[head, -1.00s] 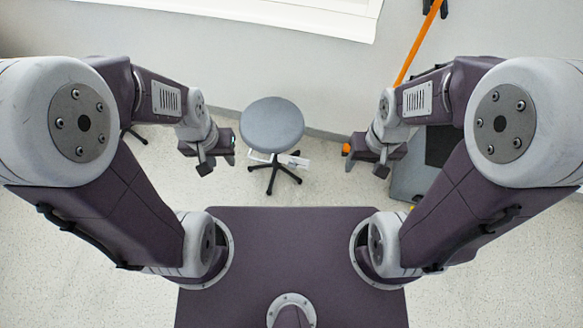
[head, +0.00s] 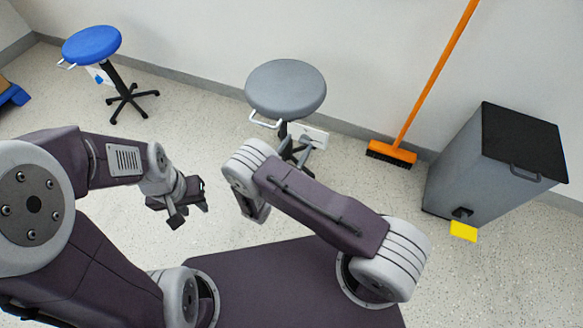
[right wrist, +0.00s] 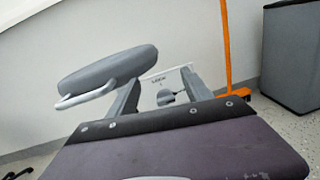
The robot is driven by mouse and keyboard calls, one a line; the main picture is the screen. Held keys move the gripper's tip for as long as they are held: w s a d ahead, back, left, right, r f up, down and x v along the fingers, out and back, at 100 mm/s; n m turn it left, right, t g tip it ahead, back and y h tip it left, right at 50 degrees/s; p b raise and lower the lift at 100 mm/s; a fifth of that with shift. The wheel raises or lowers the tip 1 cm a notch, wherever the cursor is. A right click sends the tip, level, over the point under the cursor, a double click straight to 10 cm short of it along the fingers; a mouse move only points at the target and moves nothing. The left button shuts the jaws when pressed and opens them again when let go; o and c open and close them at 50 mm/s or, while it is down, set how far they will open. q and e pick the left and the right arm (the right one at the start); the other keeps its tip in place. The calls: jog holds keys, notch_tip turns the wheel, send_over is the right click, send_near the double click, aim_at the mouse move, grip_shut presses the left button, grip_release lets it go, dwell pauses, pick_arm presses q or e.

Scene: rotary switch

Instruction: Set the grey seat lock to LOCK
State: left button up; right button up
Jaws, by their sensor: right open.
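The grey stool (head: 286,88) stands near the wall, with a white handle under its seat. Its white lock panel (head: 313,136) shows beside the post. In the right wrist view the panel (right wrist: 178,82) carries small lettering that seems to include LOCK, and a grey lock knob (right wrist: 171,97) sits on it. Which setting the knob points to is too small to tell. My right gripper (right wrist: 161,79) is open and empty, its fingers on either side of the panel in that view. Contact cannot be told. My left gripper (head: 190,212) is open and empty, away from the stool.
A blue stool (head: 92,44) with its own handle and panel stands at the far left. An orange broom (head: 420,95) leans on the wall right of the grey stool. A grey bin (head: 490,160) with a black lid and yellow pedal stands farther right.

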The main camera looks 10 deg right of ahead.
jog(key=n+y+b, duration=0.1)
jog(key=n+b, duration=0.1)
send_near(303, 143)
jog(key=shift+t, duration=0.4)
jog(key=b+x, duration=0.1)
jog(key=x, duration=0.1)
jog(key=b+x, duration=0.1)
jog(key=x, duration=0.2)
jog(key=b+x, duration=0.1)
jog(key=x, duration=0.2)
jog(key=shift+w+d+f, duration=0.1)
jog(key=shift+d+f, duration=0.1)
jog(key=shift+f, duration=0.1)
jog(key=shift+w+d+r, duration=0.1)
jog(key=shift+w+d, duration=0.1)
jog(key=shift+w, duration=0.2)
pick_arm(q)
notch_tip(303, 143, down, 8)
pick_arm(e)
grip_shut()
